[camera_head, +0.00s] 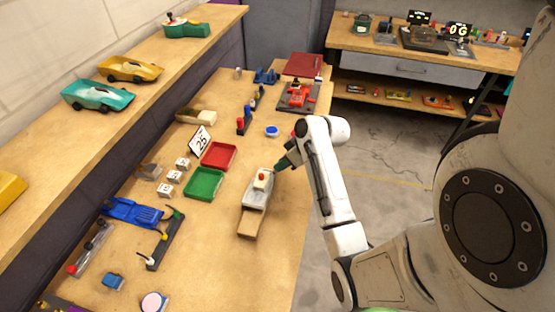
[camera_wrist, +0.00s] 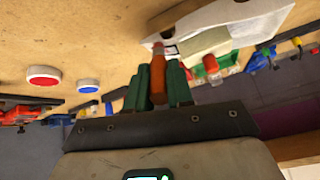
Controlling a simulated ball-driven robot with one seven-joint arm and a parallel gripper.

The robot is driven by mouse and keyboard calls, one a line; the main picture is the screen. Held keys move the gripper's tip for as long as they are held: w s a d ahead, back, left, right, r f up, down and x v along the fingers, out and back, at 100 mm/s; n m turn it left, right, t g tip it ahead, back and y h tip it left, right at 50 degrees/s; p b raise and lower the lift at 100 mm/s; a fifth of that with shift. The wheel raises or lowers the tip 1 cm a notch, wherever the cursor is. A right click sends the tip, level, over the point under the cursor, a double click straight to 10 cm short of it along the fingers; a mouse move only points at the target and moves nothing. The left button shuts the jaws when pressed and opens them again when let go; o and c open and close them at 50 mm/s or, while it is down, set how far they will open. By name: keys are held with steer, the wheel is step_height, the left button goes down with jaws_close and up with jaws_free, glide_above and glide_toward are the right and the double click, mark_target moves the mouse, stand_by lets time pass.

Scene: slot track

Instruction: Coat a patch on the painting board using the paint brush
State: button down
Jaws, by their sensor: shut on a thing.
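My gripper (camera_head: 286,161) is at the right of the bench, beside the pale grey-white block. In the wrist view its green fingers (camera_wrist: 158,82) are shut on an orange-brown handle (camera_wrist: 158,72), which I take to be the paint brush. Its bristles do not show. I cannot surely tell which thing is the painting board.
A red tray (camera_head: 218,156) and a green tray (camera_head: 204,184) lie left of the block. A "25" card (camera_head: 199,139) stands behind them. A round blue-topped piece (camera_head: 272,131) is farther back. The bench front, right of the block, is clear.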

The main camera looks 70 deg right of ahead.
steer(key=shift+s+a+r+p, duration=0.1)
steer(key=shift+a+p, duration=0.1)
steer(key=shift+p, duration=0.25)
steer(key=shift+w+a, duration=0.2)
steer(key=shift+w, duration=2.4)
steer(key=shift+s+d+f+p, duration=0.1)
steer(key=shift+s+p, duration=0.15)
steer(key=shift+s, duration=1.1)
steer(key=shift+s+d+f+p, duration=0.1)
steer(key=shift+s+p, duration=0.1)
steer(key=shift+s, duration=1.15)
step_height(320, 180, up, 6)
steer(key=d, duration=0.1)
steer(key=shift+w+d, duration=0.15)
steer(key=shift+d, duration=0.25)
steer(key=shift+r, duration=0.1)
steer(key=shift+d+r, duration=0.2)
steer(key=shift+r, duration=0.45)
steer(key=shift+d+r, duration=0.2)
steer(key=shift+r, duration=0.45)
